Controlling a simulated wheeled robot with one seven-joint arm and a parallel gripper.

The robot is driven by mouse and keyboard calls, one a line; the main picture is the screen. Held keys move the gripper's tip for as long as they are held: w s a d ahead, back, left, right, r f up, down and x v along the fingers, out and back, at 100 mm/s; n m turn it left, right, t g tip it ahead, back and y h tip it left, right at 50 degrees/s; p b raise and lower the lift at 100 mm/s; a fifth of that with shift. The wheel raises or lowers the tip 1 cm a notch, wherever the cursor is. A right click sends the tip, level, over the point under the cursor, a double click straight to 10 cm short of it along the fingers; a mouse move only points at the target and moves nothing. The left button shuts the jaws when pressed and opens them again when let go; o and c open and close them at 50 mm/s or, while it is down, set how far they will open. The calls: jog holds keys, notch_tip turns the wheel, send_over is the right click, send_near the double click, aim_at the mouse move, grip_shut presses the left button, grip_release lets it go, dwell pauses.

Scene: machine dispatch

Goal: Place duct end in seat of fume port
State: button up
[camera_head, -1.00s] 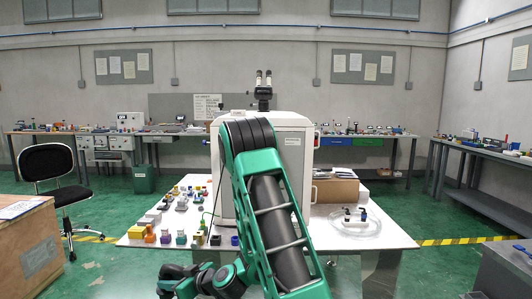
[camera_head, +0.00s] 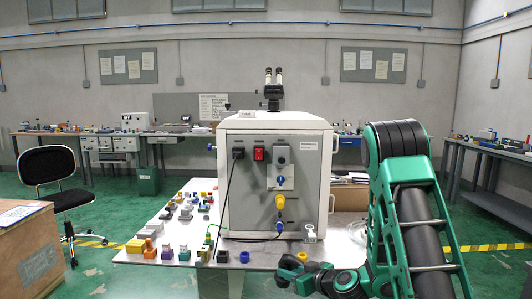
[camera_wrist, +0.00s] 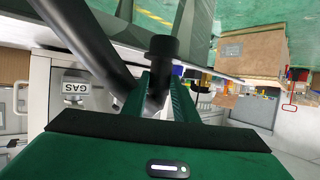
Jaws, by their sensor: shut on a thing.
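My gripper (camera_wrist: 164,88) has its green fingers shut on a black cylinder (camera_wrist: 163,48), which I take for the duct end. A thick black tube (camera_wrist: 85,40) runs beside it toward the upper left of the wrist view. In the head view my gripper (camera_head: 293,272) is low in front of the white machine (camera_head: 245,200), near its lower right corner, and what it holds is not clear. The machine's front panel carries a grey fitting (camera_head: 281,160) and a yellow fitting (camera_head: 280,203). I cannot tell which part is the fume port's seat; the held end touches no clear seat.
A plate marked GAS (camera_wrist: 76,88) is at the left in the wrist view. A black cable (camera_head: 230,190) hangs down the panel from a socket. A microscope (camera_head: 272,88) stands behind.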

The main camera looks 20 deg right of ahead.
jog(key=shift+d, duration=0.65)
